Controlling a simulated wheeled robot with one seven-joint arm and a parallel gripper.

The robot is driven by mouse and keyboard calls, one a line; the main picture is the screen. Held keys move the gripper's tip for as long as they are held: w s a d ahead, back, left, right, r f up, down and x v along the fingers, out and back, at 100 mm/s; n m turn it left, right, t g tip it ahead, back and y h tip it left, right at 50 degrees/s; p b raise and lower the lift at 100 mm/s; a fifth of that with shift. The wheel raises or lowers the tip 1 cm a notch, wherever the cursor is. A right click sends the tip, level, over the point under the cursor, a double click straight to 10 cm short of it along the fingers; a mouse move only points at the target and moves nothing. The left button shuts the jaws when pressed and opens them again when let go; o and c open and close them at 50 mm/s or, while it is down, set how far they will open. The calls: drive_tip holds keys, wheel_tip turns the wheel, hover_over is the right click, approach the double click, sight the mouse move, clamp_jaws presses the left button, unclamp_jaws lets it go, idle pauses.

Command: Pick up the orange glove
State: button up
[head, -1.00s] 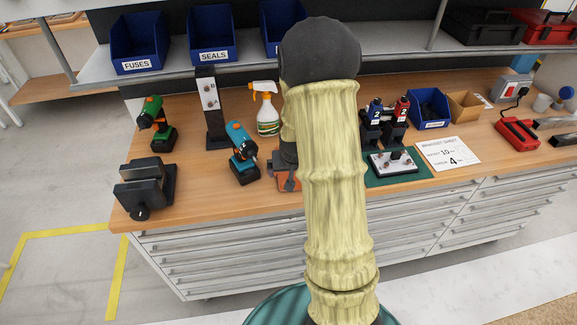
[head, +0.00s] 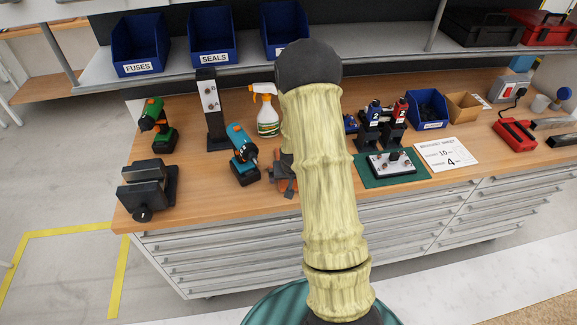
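An orange patch, which looks like the orange glove (head: 280,170), shows on the bench just left of my sleeved arm, right of the teal drill. Most of it is hidden behind the arm, and its shape is unclear. Dark grey parts at this patch look like the end of my gripper (head: 288,187). The arm hides most of the gripper. I cannot tell whether its fingers are open or shut, or whether they touch the glove.
A teal drill (head: 243,155) stands close on the left, with a spray bottle (head: 267,118) behind. A vise (head: 147,192) and green drill (head: 157,125) are further left. A fixture on a green mat (head: 422,175) lies right. A shelf with blue bins (head: 213,38) hangs above.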

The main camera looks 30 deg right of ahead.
drive_tip(key=shift+w+f, duration=0.2)
drive_tip(key=shift+f, duration=0.3)
drive_tip(key=c, duration=1.2)
drive_tip(key=shift+o, duration=0.2)
drive_tip(key=shift+r, duration=0.1)
wheel_tip(320, 180, up, 10)
drive_tip(key=b, duration=0.1)
drive_tip(key=shift+b, duration=0.4)
